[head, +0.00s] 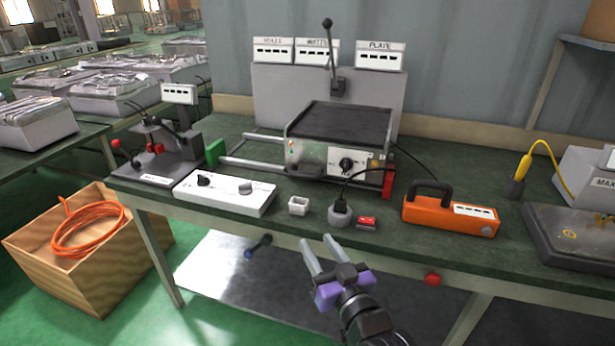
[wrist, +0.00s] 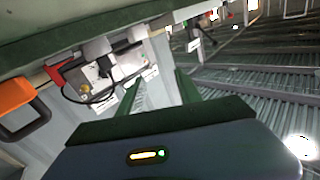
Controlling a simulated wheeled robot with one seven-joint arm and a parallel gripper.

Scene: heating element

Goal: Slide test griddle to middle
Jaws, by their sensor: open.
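The test griddle (head: 338,122) has a dark flat plate on a metal body with a black front knob (head: 346,164). It sits at the right end of two pale rails (head: 250,163) on the green bench. A green block (head: 215,152) stands at the rails' left end and a red block (head: 388,181) at the griddle's right side. The griddle's metal front also shows, tilted, in the wrist view (wrist: 98,78). My gripper (head: 319,243) is open and empty in front of the bench edge, apart from the griddle.
A white control box (head: 225,194), a small white cup (head: 299,205), a grey plug (head: 340,213) with a black cord and an orange tester (head: 450,214) line the bench front. Meter panels and an upright lever (head: 329,55) stand behind. Rails left of the griddle look clear.

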